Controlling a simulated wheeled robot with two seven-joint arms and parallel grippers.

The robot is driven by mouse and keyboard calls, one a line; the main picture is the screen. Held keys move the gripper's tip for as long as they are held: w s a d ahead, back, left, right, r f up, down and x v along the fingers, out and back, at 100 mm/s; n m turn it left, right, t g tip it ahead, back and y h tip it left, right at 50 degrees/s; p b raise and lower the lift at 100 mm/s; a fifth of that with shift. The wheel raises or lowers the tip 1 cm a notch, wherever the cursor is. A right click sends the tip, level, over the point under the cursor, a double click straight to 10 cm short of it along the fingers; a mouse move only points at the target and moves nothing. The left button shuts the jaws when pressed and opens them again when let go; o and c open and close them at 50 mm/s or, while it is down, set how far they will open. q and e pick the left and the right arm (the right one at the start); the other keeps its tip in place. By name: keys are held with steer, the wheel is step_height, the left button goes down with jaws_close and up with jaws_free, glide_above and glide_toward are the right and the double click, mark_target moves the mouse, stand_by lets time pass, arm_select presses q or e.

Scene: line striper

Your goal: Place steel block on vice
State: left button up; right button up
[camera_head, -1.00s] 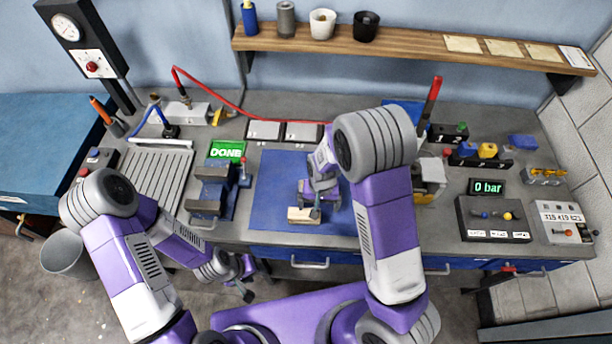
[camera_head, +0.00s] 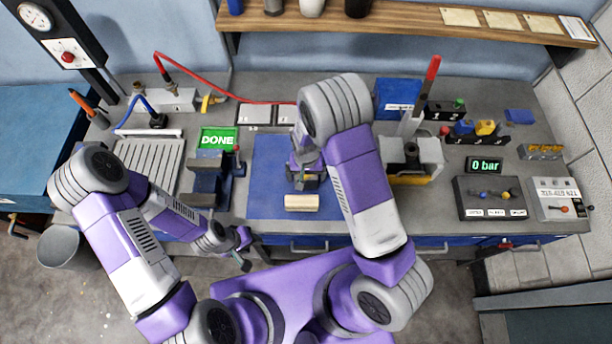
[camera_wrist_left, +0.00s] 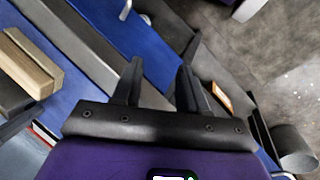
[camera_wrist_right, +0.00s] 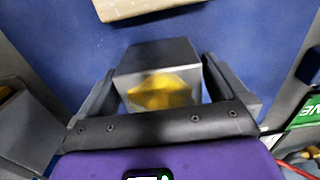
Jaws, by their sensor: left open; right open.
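The steel block (camera_wrist_right: 158,78) is a grey metal block with a yellowish patch on its near face. It sits on the blue mat (camera_head: 270,165), between the two fingers of my right gripper (camera_wrist_right: 165,95), which is open around it. In the head view my right gripper (camera_head: 305,183) is low over the mat, and I cannot clearly make out the block there. The vice (camera_head: 207,185), blue-grey with jaws apart, stands left of the mat; its jaws look empty. My left gripper (camera_head: 243,252) is open and empty in front of the bench edge; it also shows in the left wrist view (camera_wrist_left: 162,78).
A wooden block (camera_head: 301,202) lies on the mat just in front of my right gripper. A green DONE sign (camera_head: 218,138) stands behind the vice. A grey machine with a red lever (camera_head: 425,85) is right of the mat. The mat's left part is clear.

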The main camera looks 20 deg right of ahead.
steer(key=shift+c, duration=0.5)
steer(key=c, duration=1.4)
